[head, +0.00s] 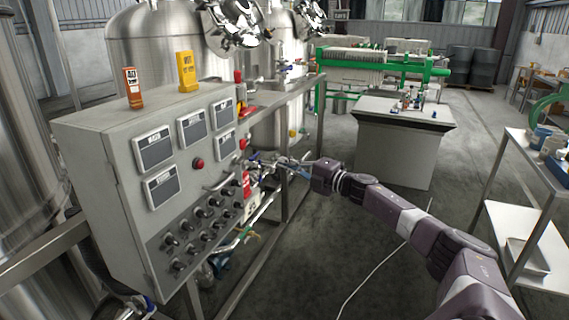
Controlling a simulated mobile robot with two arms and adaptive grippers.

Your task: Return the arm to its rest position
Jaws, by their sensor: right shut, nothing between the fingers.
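My right arm (405,217) reaches in from the lower right and stretches out toward the middle. My right gripper (283,163) is at its far end, just right of the grey control panel (105,185), near the pipes and valves behind the panel's edge. The gripper is shut with nothing in it. It is small in the view, and I cannot tell whether its tips touch the fittings. My left gripper does not show.
The panel carries displays, knobs and a red button (198,163). Orange (133,90) and yellow (187,72) tags stand on top. Steel tanks (150,40) rise behind. A grey bench (395,150) and a shelf cart (520,215) stand right. The floor between is clear except a white cable (372,272).

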